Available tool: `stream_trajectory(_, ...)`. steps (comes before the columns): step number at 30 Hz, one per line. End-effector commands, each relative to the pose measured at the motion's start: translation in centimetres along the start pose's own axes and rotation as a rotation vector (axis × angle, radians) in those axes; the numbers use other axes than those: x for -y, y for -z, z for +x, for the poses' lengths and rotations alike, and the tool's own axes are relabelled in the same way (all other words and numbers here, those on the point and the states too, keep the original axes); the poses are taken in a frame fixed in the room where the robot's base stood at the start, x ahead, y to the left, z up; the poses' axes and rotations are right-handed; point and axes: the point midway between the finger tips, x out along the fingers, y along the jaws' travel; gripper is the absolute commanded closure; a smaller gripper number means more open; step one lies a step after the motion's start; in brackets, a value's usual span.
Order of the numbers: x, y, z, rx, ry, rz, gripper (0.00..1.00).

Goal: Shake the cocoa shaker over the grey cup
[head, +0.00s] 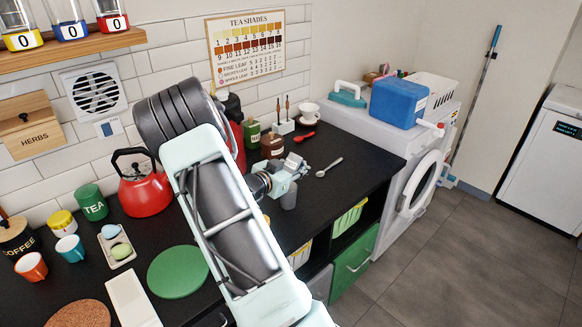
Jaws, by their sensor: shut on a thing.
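My gripper (284,182) is at the far end of my pale arm, over the right part of the black counter. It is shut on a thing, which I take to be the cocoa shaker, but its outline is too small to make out. A small grey rounded shape (289,196) shows right by the gripper. It may be the grey cup, and I cannot tell whether it touches the gripper. A brown jar (272,147) with a pale label is just behind the gripper. My arm hides part of the counter.
A green jar (252,133), a red spoon (304,136), a metal spoon (330,166) and a white cup (309,112) are behind the gripper. A red kettle (146,192), a green tea tin (92,204) and a green round mat (177,272) are left. Counter right of the gripper is mostly clear.

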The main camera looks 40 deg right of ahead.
Motion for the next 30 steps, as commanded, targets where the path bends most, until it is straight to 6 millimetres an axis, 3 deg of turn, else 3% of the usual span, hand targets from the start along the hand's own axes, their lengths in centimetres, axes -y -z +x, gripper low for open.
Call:
stream_trajectory(21,0.5,3.7,-0.9,-0.001,0.000,0.000,1.00)
stream_trajectory(30,0.5,4.1,-1.0,0.011,-0.003,0.002,1.00)
